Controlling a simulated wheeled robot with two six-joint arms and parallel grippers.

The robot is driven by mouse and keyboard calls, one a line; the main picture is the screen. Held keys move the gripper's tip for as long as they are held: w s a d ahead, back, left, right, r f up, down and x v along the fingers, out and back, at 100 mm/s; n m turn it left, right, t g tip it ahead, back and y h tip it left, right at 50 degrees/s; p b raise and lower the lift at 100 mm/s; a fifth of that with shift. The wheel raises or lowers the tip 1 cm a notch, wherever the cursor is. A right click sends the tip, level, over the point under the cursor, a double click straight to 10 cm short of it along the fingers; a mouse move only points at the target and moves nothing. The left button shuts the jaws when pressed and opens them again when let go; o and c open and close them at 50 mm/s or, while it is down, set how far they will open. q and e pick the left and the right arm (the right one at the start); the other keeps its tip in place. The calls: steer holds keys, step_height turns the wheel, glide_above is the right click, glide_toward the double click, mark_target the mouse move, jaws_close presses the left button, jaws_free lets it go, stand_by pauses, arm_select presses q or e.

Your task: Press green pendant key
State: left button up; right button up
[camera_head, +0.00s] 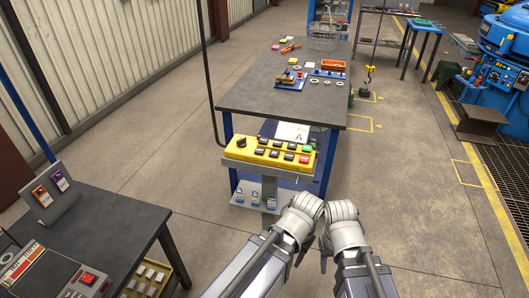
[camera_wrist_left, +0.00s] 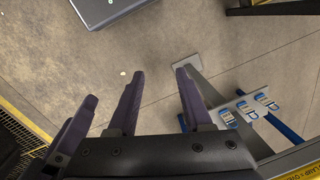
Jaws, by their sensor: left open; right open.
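The yellow pendant box (camera_head: 236,152) sits on a post at the near end of the grey workbench. It carries a black knob and several dark keys. The green key (camera_head: 308,149) is at its right end, just above a red key (camera_head: 304,159). My right gripper (camera_head: 325,258) is below and right of the pendant, mostly hidden by its wrist. My left gripper (camera_wrist_left: 158,88) is open and empty in the left wrist view, its dark fingers apart over the floor. In the head view it is largely hidden. Both grippers appear clear of the keys.
The workbench (camera_head: 240,95) behind the pendant holds trays, rings and a wire basket. A small tagged shelf (camera_head: 246,193) is below the pendant. A dark table (camera_head: 110,225) with a control panel stands at left.

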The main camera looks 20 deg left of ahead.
arm_select(q)
jaws_close()
stand_by(1.6)
